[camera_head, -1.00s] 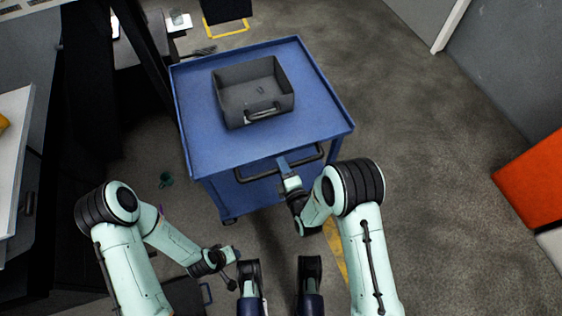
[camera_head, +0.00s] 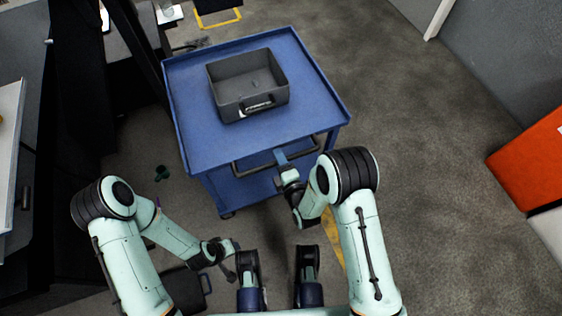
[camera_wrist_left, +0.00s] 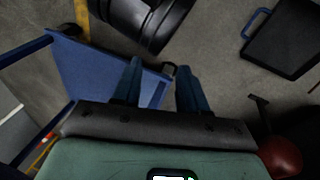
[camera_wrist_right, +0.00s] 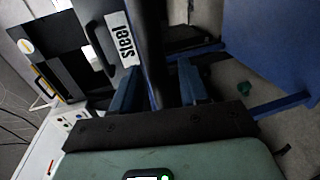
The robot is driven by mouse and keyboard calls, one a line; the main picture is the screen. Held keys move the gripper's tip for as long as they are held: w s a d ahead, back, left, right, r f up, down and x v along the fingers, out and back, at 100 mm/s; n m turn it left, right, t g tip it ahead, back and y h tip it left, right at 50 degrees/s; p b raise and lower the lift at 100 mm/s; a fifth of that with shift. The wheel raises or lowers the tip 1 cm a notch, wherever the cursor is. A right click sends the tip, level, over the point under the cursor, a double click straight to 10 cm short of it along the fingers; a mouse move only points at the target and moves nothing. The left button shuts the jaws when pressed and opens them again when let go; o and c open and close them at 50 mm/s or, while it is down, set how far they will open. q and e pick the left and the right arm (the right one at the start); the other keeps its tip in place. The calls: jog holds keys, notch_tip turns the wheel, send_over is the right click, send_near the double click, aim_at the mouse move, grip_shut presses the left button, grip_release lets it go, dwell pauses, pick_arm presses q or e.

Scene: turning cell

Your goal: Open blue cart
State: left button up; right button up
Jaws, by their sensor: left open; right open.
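The blue cart (camera_head: 205,137) stands in the middle of the head view, with a dark bar handle (camera_head: 248,178) along its near side. My right gripper (camera_head: 281,157) is at this handle. In the right wrist view, a dark bar (camera_wrist_right: 153,50) passes between the open fingers of the right gripper (camera_wrist_right: 158,88); the fingers are not closed on it. My left gripper (camera_head: 232,262) is low in the head view, away from the handle. In the left wrist view, the left gripper (camera_wrist_left: 160,84) is open and empty, with floor and a blue panel (camera_wrist_left: 88,72) beyond.
A grey open bin (camera_head: 225,101) stands on the cart top. A dark case (camera_head: 186,286) lies on the floor at lower left. An orange block (camera_head: 530,165) stands at far right. Floor right of the cart is clear.

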pick_arm(q)
jog(key=s+r+p, duration=0.1)
jog(key=s+d+r, duration=0.1)
jog(key=shift+s+d+g+p, duration=0.2)
jog(key=shift+s+g+p, duration=0.2)
pick_arm(e)
jog(key=v, duration=1.3)
jog(key=shift+s, duration=0.2)
jog(key=shift+d, duration=0.15)
